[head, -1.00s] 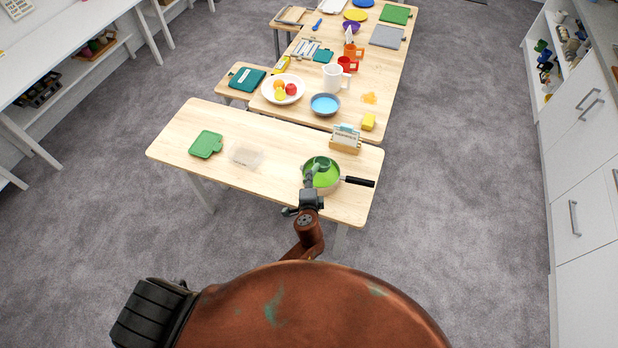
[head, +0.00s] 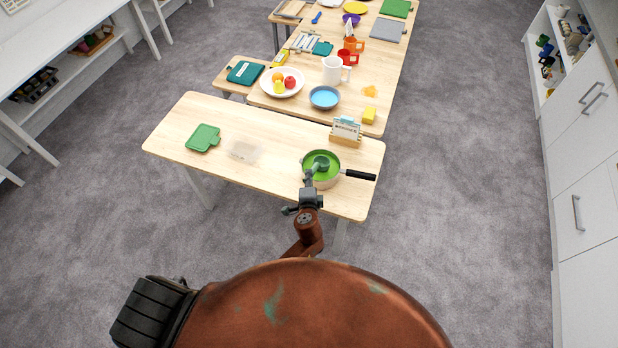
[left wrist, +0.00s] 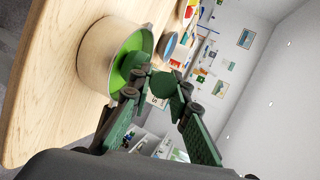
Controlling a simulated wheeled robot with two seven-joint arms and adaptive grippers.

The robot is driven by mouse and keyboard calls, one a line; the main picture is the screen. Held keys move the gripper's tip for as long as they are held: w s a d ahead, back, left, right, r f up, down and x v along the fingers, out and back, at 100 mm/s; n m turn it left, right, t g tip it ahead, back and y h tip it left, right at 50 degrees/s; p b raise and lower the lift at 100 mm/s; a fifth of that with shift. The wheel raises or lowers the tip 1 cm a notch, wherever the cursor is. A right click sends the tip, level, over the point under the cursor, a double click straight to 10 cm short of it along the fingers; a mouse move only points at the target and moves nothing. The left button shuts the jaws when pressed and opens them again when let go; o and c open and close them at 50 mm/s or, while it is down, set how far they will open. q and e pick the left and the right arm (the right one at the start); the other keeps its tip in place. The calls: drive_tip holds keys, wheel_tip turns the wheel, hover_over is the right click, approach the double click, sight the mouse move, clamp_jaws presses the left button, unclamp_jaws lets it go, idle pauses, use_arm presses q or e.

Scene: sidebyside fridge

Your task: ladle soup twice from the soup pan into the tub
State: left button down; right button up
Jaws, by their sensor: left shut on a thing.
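The soup pan (head: 307,174), pale outside with a black handle to the right, stands at the right of the near table and holds green soup. It also shows in the left wrist view (left wrist: 97,55). My left gripper (head: 310,188) is just in front of the pan, shut on the ladle (head: 320,163). The ladle's dark green bowl is inside the pan at the soup; how deep it sits is unclear. The gripper's fingers (left wrist: 155,100) show in the left wrist view. The clear tub (head: 243,152) sits left of the pan, and its contents are hard to see. My right gripper is out of view.
A green board (head: 203,138) lies left of the tub. A small stand with a card (head: 345,131) is behind the pan. The farther table holds a blue bowl (head: 324,97), a fruit plate (head: 281,82) and a white pitcher (head: 335,70). The tabletop between tub and pan is clear.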

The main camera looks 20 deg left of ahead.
use_arm(q)
drive_tip(key=shift+f+b, duration=0.85)
drive_tip(key=shift+f, duration=0.25)
drive_tip(key=shift+f+b, duration=0.75)
drive_tip(key=shift+f, duration=0.05)
drive_tip(key=shift+w, duration=0.1)
drive_tip(key=shift+w+d+r+g, duration=0.1)
drive_tip(key=shift+w+r+g, duration=0.45)
drive_tip(key=shift+r, duration=0.15)
drive_tip(key=shift+f, duration=0.1)
